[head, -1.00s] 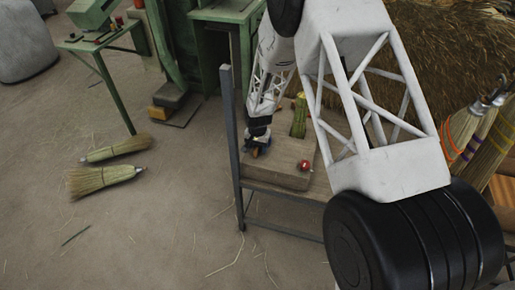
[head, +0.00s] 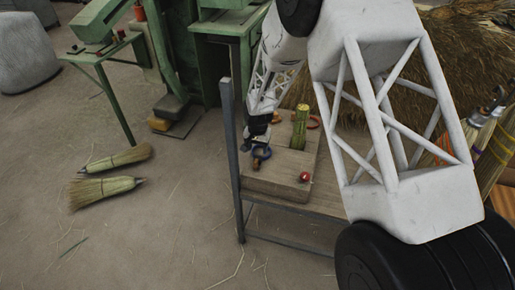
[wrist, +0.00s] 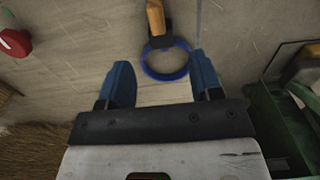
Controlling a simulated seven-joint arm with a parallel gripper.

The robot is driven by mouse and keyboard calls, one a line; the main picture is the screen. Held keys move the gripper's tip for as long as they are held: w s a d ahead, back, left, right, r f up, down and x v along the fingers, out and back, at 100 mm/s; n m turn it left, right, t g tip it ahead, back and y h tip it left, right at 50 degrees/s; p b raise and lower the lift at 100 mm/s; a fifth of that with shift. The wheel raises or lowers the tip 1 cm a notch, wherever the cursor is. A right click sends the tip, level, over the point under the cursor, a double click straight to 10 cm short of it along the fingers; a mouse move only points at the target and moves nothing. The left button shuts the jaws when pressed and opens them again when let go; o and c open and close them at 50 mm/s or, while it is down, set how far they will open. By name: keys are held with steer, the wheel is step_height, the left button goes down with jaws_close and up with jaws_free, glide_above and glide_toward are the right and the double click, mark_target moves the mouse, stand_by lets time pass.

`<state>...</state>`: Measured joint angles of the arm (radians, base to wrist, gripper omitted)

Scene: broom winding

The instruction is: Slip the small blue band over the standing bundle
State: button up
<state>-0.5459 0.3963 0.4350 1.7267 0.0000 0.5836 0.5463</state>
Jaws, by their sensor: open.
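The small blue band (head: 263,153) is a ring at a short wooden peg (head: 255,163) on the wooden block (head: 277,186). In the wrist view the blue band (wrist: 166,60) lies just ahead of the fingertips, beside the orange peg (wrist: 156,20); whether it is around the peg I cannot tell. The standing bundle (head: 299,130) is a green-yellow upright bunch to the right of the band. My gripper (head: 254,145) is open and empty; in the wrist view its blue fingers (wrist: 163,75) are spread either side of the band's near edge.
A red knob (head: 304,177) sits on the block's front right. A red ring (head: 314,122) and an orange ring (head: 277,118) lie near the bundle. A grey post (head: 231,150) stands at the bench's left edge. Two brooms (head: 104,190) lie on the floor.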

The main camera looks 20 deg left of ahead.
stand_by(0.7)
steer(key=s+d+r, duration=0.3)
steer(key=d+r, duration=0.5)
steer(key=r, duration=0.2)
steer(key=s+d+r+t, duration=0.1)
steer(key=s+d+r, duration=0.3)
steer(key=d+r, duration=0.45)
steer(key=s+d+r, duration=0.3)
steer(key=d+r, duration=0.5)
steer(key=r, duration=0.2)
steer(key=s+d+r, duration=0.3)
steer(key=s+d, duration=0.2)
steer(key=s, duration=0.4)
steer(key=s+d+r+t, duration=0.1)
steer(key=s+d+r, duration=0.2)
steer(key=s+d, duration=0.3)
steer(key=s+d+r, duration=0.3)
steer(key=s+d, duration=0.3)
steer(key=s, duration=0.7)
steer(key=shift+s+d+r+t, duration=0.15)
steer(key=shift+s+r+t, duration=0.15)
steer(key=shift+s+r, duration=0.1)
steer(key=shift+w, duration=0.1)
steer(key=o, duration=0.8)
